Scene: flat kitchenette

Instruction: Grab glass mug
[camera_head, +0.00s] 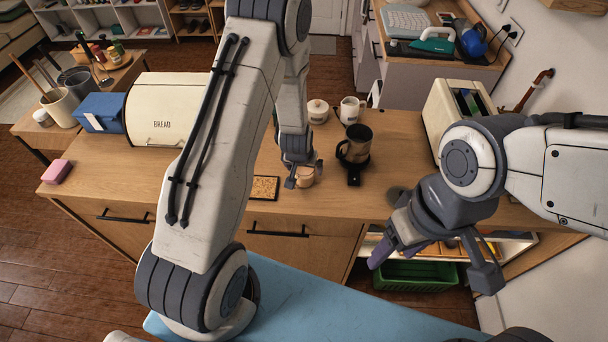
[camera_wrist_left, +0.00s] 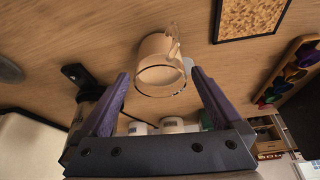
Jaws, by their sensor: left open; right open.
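In the head view the mug (camera_head: 306,178) is partly hidden by my left gripper (camera_head: 304,172). My left gripper, also in the left wrist view (camera_wrist_left: 160,74), is open with its purple fingers either side of the mug; I cannot tell if they touch it. My right gripper (camera_head: 431,266) is open and empty, in front of the counter at the right.

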